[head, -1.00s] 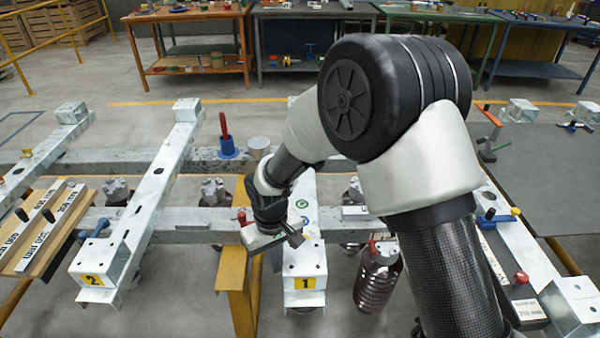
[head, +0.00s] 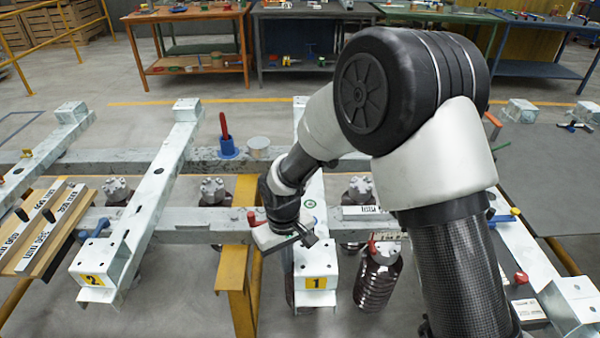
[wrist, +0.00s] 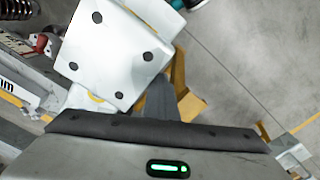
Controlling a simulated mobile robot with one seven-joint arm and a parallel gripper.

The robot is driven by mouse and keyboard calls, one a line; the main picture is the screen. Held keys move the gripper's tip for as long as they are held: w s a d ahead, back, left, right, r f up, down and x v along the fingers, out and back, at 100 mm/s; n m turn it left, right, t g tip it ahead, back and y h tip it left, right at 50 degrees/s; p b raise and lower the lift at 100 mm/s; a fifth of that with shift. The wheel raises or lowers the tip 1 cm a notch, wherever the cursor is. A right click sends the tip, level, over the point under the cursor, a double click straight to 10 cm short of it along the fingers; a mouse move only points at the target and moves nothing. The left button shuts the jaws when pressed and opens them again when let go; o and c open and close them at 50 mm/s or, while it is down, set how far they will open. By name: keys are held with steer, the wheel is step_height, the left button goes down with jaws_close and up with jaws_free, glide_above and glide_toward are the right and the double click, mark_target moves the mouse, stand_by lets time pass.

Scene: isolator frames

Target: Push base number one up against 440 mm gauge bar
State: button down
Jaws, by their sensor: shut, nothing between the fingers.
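Base number one (head: 316,262) is a long pale metal beam with a yellow "1" label on its near end block. My gripper (head: 306,238) is shut and empty, down at the left side of that block, and seems to touch it. The wrist view shows the block's holed top plate (wrist: 108,55) close beside the dark fingers (wrist: 156,98). A pale bar with dark lettering (head: 361,211), possibly the 440 mm gauge bar, lies on the near cross rail right of base one. A narrow gap shows between them. Its lettering is unreadable and my arm hides its right end.
Base number two (head: 92,280) stands to the left. A dark ribbed cylinder with a red handle (head: 377,280) stands close right of base one. Labelled gauge bars (head: 40,228) lie on a wooden rack at far left.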

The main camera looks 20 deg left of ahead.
mark_target(308, 256)
steer(key=shift+w+d+f, duration=0.1)
steer(key=shift+d, duration=0.35)
steer(key=shift+w+d, duration=0.25)
steer(key=shift+d, duration=0.65)
steer(key=shift+w+d, duration=0.25)
steer(key=shift+d, duration=0.65)
steer(key=shift+w+d, duration=0.1)
steer(key=shift+d, duration=0.1)
steer(key=shift+w+d, duration=0.2)
steer(key=shift+d, duration=0.45)
steer(key=shift+w+d, duration=0.2)
steer(key=shift+d, duration=0.45)
steer(key=shift+a, duration=0.2)
steer(key=shift+s+a, duration=0.25)
steer(key=shift+a, duration=0.75)
steer(key=shift+r+p, duration=3.05)
steer(key=shift+r, duration=1.55)
